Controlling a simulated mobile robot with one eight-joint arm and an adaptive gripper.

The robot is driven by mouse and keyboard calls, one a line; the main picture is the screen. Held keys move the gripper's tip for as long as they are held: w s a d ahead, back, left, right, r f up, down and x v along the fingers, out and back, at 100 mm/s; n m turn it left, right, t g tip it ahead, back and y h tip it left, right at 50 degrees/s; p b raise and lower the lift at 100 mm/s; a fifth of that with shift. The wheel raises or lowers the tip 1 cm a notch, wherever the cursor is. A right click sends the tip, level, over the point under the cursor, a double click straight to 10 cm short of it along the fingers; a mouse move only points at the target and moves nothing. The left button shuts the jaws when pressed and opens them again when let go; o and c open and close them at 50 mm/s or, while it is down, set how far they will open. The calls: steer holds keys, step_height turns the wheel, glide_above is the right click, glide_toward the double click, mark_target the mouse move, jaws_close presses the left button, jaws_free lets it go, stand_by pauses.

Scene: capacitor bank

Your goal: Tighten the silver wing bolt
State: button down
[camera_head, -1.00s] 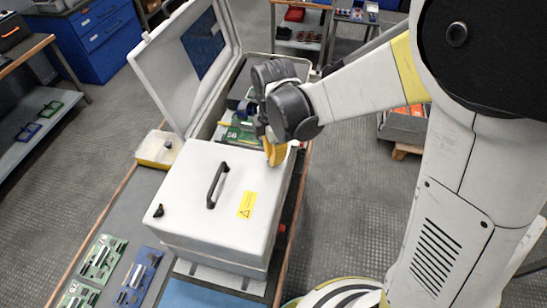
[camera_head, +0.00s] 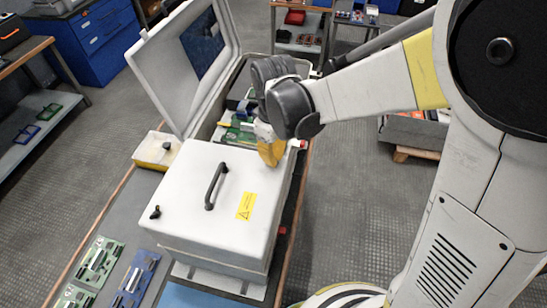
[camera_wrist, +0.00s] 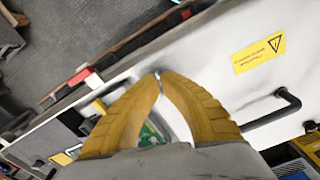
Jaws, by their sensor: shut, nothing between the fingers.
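My gripper (camera_head: 270,160), with yellow fingers, is shut and points down at the far right corner of the white box cover (camera_head: 190,225). In the wrist view, its fingertips (camera_wrist: 159,78) meet over the cover's edge. A small silvery piece (camera_wrist: 158,72) shows right at the tips and looks like the silver wing bolt. It is mostly hidden, and I cannot tell whether the fingers touch it. In the head view my gripper hides that spot. A black wing bolt (camera_head: 155,212) sits at the cover's near left corner.
The cover has a black handle (camera_head: 215,186) and a yellow warning label (camera_head: 245,206). Behind it is the open compartment with green boards (camera_head: 236,134) and a raised lid (camera_head: 175,65). A yellow-and-white container (camera_head: 157,150) and loose boards (camera_head: 138,278) lie on the bench at left.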

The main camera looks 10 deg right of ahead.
steer(key=m, duration=0.4)
steer(key=shift+m, duration=0.3)
steer(key=m+b, duration=0.1)
steer(key=m, duration=0.9)
steer(key=shift+m, duration=0.4)
steer(key=m, duration=0.4)
steer(key=shift+m, duration=0.3)
steer(key=c, duration=1.5)
jaws_free()
steer(key=shift+a, duration=0.15)
